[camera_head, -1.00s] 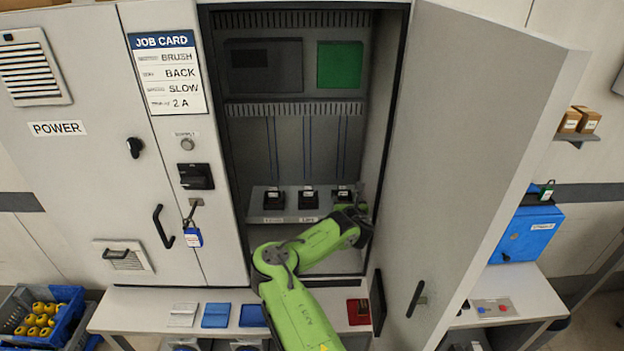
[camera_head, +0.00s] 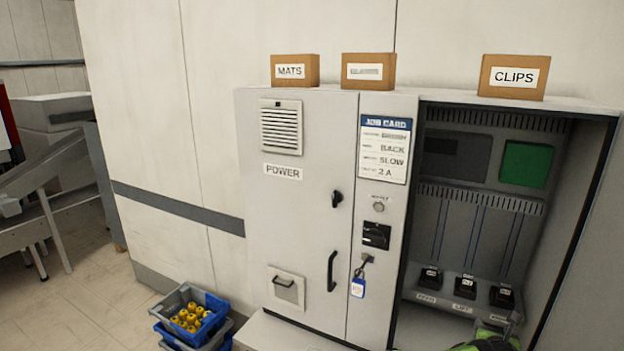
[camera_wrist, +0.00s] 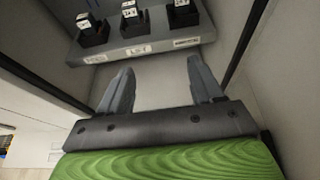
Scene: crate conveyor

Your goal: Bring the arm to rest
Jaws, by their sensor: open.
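My green arm shows only at the bottom right edge of the head view, at the foot of the open cabinet (camera_head: 400,230). In the wrist view my gripper (camera_wrist: 158,85) is open and empty, with its two grey fingers apart. It points at the shelf (camera_wrist: 140,48) inside the cabinet, which carries several black blocks (camera_wrist: 130,22) with white labels. The blocks also show in the head view (camera_head: 464,286). No block lies between the fingers. The fingertips are hidden from the head view.
Boxes labelled MATS (camera_head: 295,70) and CLIPS (camera_head: 514,76) stand on top. A blue crate (camera_head: 215,310) of yellow parts is at the lower left. Open floor (camera_head: 85,305) lies further left.

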